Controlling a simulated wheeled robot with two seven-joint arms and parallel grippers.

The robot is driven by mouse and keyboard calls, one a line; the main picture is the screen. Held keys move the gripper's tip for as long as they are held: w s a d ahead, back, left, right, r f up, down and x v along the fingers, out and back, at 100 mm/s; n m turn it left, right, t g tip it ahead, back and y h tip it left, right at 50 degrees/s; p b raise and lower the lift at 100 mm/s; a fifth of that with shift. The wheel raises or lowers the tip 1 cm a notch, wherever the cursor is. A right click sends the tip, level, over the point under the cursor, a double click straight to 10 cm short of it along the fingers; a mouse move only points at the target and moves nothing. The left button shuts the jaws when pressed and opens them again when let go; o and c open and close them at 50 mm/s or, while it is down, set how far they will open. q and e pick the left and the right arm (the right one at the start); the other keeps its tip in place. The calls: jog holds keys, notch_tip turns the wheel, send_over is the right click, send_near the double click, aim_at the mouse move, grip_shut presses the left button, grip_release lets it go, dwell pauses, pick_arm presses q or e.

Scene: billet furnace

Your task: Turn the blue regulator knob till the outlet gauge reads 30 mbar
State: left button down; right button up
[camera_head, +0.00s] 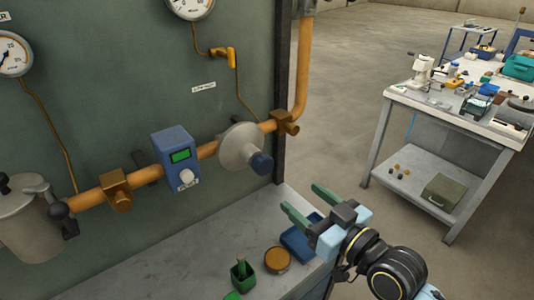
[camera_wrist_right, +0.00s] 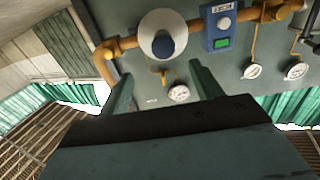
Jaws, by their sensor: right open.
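The blue regulator knob (camera_head: 261,163) sits on the front of a round pale regulator body (camera_head: 240,147) on the orange pipe. In the right wrist view the knob (camera_wrist_right: 163,46) lies beyond the fingers, roughly between their tips. My right gripper (camera_head: 308,203) is open and empty, to the lower right of the knob and apart from it. One gauge (camera_head: 190,6) is cut off at the top edge and another (camera_head: 12,54) at the left edge. I cannot tell which is the outlet gauge, nor read them surely. My left gripper is not in view.
A blue box with a green display (camera_head: 178,158) sits on the pipe left of the regulator. Below, the grey bench (camera_head: 190,245) holds a blue tray (camera_head: 297,243), an orange round tin (camera_head: 277,259) and a green holder (camera_head: 243,275). A cluttered white table (camera_head: 455,115) stands at the right.

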aim_at(266, 167)
jog(key=x, duration=0.8)
jog(key=r+x, duration=0.1)
jog(key=x, duration=0.4)
jog(key=shift+s+a+p, duration=0.1)
jog(key=shift+a+p, duration=0.1)
jog(key=shift+p, duration=0.15)
jog(key=shift+c, duration=0.3)
jog(key=c, duration=0.9)
